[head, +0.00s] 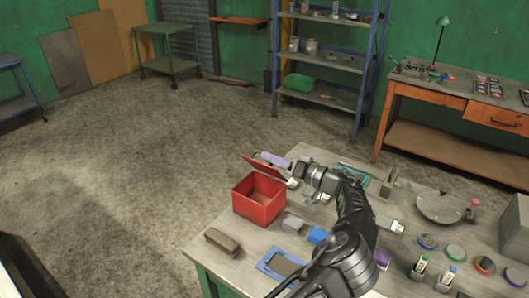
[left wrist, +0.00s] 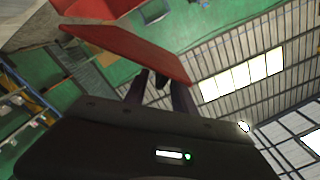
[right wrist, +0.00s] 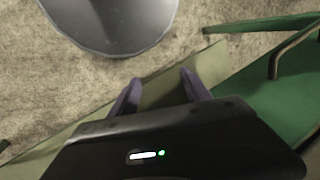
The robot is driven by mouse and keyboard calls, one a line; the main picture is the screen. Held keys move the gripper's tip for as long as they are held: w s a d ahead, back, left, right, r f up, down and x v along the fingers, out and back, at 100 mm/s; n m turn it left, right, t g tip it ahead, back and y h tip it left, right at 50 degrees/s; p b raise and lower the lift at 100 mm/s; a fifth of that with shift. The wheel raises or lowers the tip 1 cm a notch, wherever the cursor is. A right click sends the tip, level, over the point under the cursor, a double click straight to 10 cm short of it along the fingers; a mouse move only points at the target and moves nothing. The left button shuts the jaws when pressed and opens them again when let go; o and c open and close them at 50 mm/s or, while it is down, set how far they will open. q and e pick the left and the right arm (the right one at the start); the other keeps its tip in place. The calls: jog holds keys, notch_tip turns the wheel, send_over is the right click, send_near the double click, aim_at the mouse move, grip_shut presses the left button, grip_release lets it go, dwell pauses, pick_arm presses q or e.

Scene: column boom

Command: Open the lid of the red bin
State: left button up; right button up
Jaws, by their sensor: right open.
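The red bin (head: 257,205) stands on the near table's far left part. Its lid (head: 262,166) is raised at a slant above the box, and part of the inside shows. In the left wrist view the lid (left wrist: 130,50) crosses in front of my fingers, with the bin's red body (left wrist: 92,9) at the top edge. My left gripper (head: 275,160) is at the lid's far side, its purple fingers close against it. The lid hides the fingertips, so I cannot tell whether they hold it. My right gripper (right wrist: 158,85) is open and empty, out of the head view.
On the table (head: 215,228) near the bin are a dark brown block (head: 222,241), a grey block (head: 293,222), a blue block (head: 318,234) and a blue-framed device (head: 280,265). Markers and round tins stand to the right. A round grey disc (right wrist: 112,20) shows in the right wrist view.

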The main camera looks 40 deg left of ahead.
pick_arm(q)
jog(key=shift+a+p, duration=0.45)
jog(key=shift+a, duration=1.1)
jog(key=shift+c, duration=0.4)
grip_shut()
